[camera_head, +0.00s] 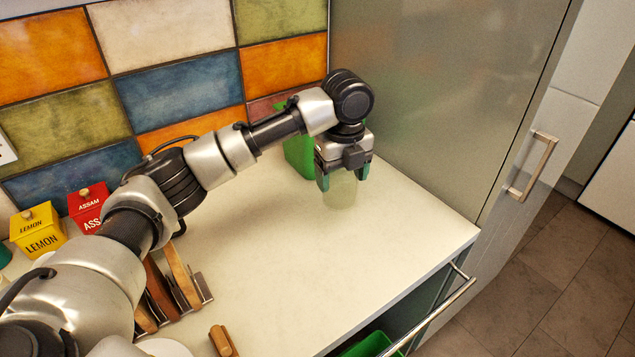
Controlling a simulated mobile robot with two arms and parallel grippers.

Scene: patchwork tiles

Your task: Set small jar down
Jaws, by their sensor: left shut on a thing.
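The small jar (341,190) is clear, pale glass and hard to make out against the light counter. It is between the fingers of my left gripper (342,178), near the back right of the counter (310,245). My left gripper points down and is shut on the jar, with a green-tipped finger on each side. The jar looks upright and close to the counter top; I cannot tell whether its base touches it. My right gripper is not in view.
A green container (299,153) stands just behind and left of my gripper. A tall grey cabinet side (430,100) bounds the right. A red tin (88,205), a yellow tin (38,230) and a wooden rack (180,275) are at left. The counter's middle is clear.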

